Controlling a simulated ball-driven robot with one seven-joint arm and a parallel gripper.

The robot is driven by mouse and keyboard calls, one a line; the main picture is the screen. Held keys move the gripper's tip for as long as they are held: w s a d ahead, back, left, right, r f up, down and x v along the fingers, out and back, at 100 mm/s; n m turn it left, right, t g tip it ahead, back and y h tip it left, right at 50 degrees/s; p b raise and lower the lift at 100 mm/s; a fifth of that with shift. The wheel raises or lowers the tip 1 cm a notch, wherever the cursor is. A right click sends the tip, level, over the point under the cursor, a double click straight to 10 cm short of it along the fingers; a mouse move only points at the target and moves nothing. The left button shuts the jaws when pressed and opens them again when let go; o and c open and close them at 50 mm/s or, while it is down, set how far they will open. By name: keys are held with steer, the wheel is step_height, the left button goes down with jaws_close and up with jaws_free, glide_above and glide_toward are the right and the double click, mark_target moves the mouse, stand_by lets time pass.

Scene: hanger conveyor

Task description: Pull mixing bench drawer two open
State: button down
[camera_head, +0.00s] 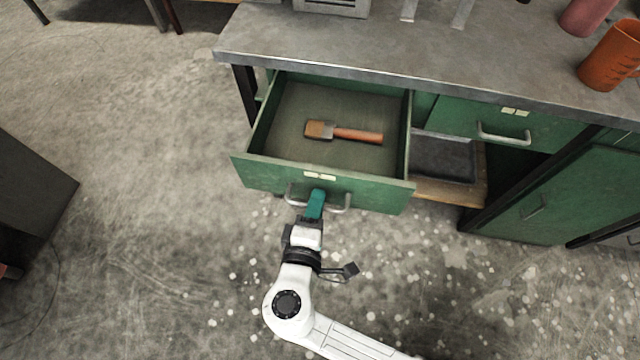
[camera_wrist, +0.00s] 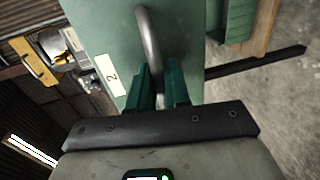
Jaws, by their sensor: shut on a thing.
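The green drawer (camera_head: 270,176) of the bench stands pulled out at the left, and its inside shows. Its front carries a label reading 2 in the wrist view (camera_wrist: 111,76). A brush with a wooden handle (camera_head: 357,135) lies inside on the drawer floor. My gripper (camera_head: 316,200) is at the drawer's metal bar handle (camera_head: 339,209), with its teal fingers shut on the bar. In the wrist view the handle (camera_wrist: 148,40) runs down between the fingers (camera_wrist: 160,85). The gripped part of the bar is hidden by the fingers.
The grey bench top (camera_head: 400,55) overhangs the drawer. A second green drawer (camera_head: 470,121) at the right is shut, above an open shelf with a dark tray (camera_head: 443,160). An orange cup (camera_head: 610,58) stands on the bench top. The speckled floor (camera_head: 150,230) in front is clear.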

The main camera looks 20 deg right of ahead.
steer(key=shift+s+a, duration=0.3)
steer(key=shift+s, duration=0.1)
steer(key=c, duration=1.3)
jaws_free()
steer(key=v, duration=1)
steer(key=shift+s+a, duration=0.25)
